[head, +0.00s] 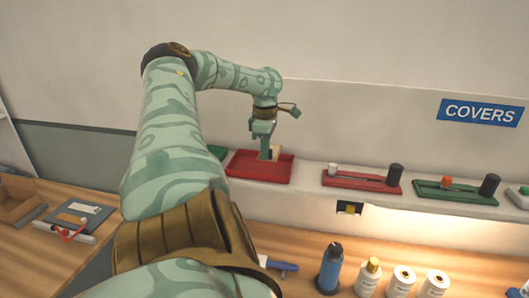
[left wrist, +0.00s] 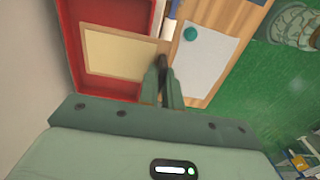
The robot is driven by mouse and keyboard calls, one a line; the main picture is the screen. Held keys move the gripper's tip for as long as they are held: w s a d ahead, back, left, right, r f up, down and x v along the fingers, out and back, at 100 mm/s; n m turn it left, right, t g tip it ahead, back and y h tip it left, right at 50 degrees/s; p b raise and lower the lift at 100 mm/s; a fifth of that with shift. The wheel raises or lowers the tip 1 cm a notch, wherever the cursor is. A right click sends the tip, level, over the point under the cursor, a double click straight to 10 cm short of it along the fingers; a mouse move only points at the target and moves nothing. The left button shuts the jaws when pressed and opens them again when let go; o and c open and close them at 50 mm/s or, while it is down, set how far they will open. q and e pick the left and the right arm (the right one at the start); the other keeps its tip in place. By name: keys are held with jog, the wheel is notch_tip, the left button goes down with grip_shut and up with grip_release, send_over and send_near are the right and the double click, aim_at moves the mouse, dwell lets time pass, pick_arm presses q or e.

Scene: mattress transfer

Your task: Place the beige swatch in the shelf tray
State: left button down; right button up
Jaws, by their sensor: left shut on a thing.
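My left gripper (head: 268,150) is shut on the beige swatch (head: 275,152) over the red shelf tray (head: 250,168) in the head view. In the left wrist view the swatch (left wrist: 120,53) is a flat beige rectangle against the red tray (left wrist: 75,30), its edge at the fingertips of my gripper (left wrist: 164,78). I cannot tell whether the swatch touches the tray floor. My right gripper is not in view.
On the shelf to the right are a red rack (head: 362,183) and a green rack (head: 455,191), below a blue COVERS sign (head: 480,112). A blue bottle (head: 329,270) and several white containers stand on the wooden bench below.

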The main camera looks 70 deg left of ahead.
pick_arm(q)
jog(key=a+f, duration=0.1)
jog(key=w+a+f, duration=0.1)
jog(key=f, duration=0.1)
jog(key=a+f, duration=0.1)
jog(key=shift+w+a+f, duration=0.15)
jog(key=shift+w+a, duration=0.05)
jog(key=shift+w, duration=0.1)
jog(key=shift+a+f+b, duration=0.45)
jog(key=shift+f+b, duration=0.1)
jog(key=shift+b, duration=0.25)
jog(key=shift+a+f+b, duration=0.1)
jog(key=shift+a+b, duration=0.1)
jog(key=shift+b, duration=0.35)
jog(key=shift+a+f+b, duration=0.1)
jog(key=shift+f+b, duration=0.15)
jog(key=shift+b, duration=0.05)
notch_tip(320, 180, down, 2)
jog(key=shift+w+a+f+b, duration=0.1)
jog(key=shift+f+b, duration=0.1)
jog(key=shift+b, duration=0.4)
jog(key=shift+f, duration=0.4)
jog(key=shift+r, duration=0.1)
